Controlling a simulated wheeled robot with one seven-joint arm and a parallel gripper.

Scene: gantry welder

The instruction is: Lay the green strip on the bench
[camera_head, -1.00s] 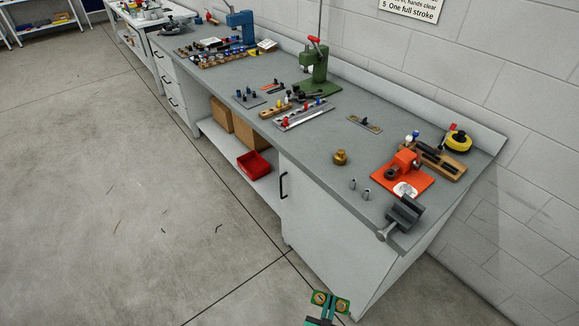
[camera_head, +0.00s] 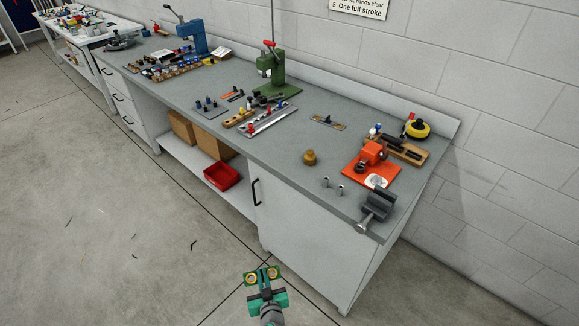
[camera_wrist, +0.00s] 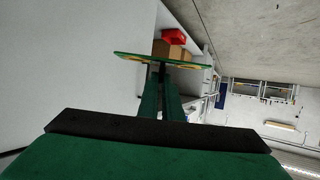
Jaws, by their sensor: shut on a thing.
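My gripper (camera_head: 263,285) is at the bottom middle of the head view, in front of the bench and over the floor. It is shut on the green strip (camera_head: 262,274), which carries two brass-coloured rings. In the wrist view the green strip (camera_wrist: 135,56) lies across the fingertips (camera_wrist: 161,72), seen nearly edge-on. The strip is clear of the bench (camera_head: 275,145), whose long grey top stands against the wall.
A grey vise (camera_head: 378,207), two small metal pins (camera_head: 333,186), a brass knob (camera_head: 309,157) and an orange fixture (camera_head: 368,165) occupy the bench's near end. A green press (camera_head: 272,72) stands farther back. Bare worktop lies left of the brass knob.

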